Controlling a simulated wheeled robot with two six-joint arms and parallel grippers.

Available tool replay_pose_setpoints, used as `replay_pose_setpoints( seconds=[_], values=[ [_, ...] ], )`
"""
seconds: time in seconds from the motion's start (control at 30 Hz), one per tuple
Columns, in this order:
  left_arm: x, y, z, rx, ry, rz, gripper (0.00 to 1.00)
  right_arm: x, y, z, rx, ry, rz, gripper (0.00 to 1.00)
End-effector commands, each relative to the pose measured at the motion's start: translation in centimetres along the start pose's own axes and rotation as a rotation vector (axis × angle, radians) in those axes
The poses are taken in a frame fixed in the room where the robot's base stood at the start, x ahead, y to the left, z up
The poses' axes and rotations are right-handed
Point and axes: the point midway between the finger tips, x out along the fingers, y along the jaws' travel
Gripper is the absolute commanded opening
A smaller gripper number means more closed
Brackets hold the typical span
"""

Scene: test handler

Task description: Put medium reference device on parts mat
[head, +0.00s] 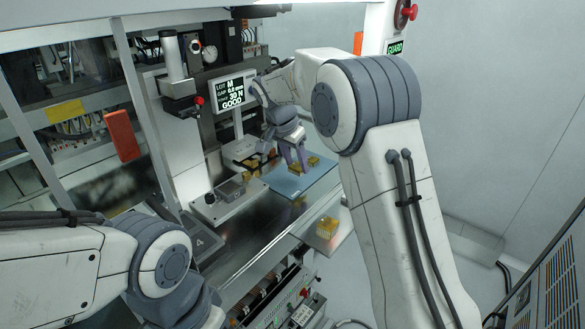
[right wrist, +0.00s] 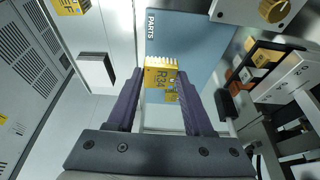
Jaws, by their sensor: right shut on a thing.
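My right gripper (head: 294,158) is over the blue parts mat (head: 318,179), with its fingers pointing down. It is shut on a gold, finned reference device (head: 296,169), which shows between the fingertips in the right wrist view (right wrist: 158,76) with dark lettering on its face. I cannot tell whether the held device touches the mat. Another gold piece (head: 313,161) is at the mat, just right of the gripper. The mat also shows in the right wrist view (right wrist: 190,45) with the word PARTS. My left arm is at lower left; its gripper is out of view.
Another gold block (head: 327,227) stands on a pale shelf in front of the mat. The test handler's screen (head: 230,91) reads LOT M and GOOD. The mat's front right area is clear.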

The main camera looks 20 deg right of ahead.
Motion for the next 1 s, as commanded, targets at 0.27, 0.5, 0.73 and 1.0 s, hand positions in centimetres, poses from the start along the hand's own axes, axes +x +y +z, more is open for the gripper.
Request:
replay_pose_setpoints(
  seconds=[0.27, 0.5, 0.73, 1.0],
  values=[
    [-1.5, 0.1, -0.1, 0.003, 0.000, 0.000, 0.00, 2.0, -0.8, 1.0, -0.002, -0.002, 0.005, 0.02],
    [-2.2, 0.2, -0.1, 0.004, 0.000, 0.000, 0.00, 4.3, -0.9, 1.8, 0.001, 0.000, 0.000, 0.02],
    [-2.0, 0.1, -0.1, 0.004, 0.000, 0.000, 0.00, 4.4, -0.9, 1.8, 0.001, 0.000, -0.001, 0.02],
    [-1.8, 0.1, -0.1, 0.004, 0.000, 0.000, 0.00, 4.6, -0.9, 1.9, 0.001, 0.000, -0.001, 0.81]
  ],
)
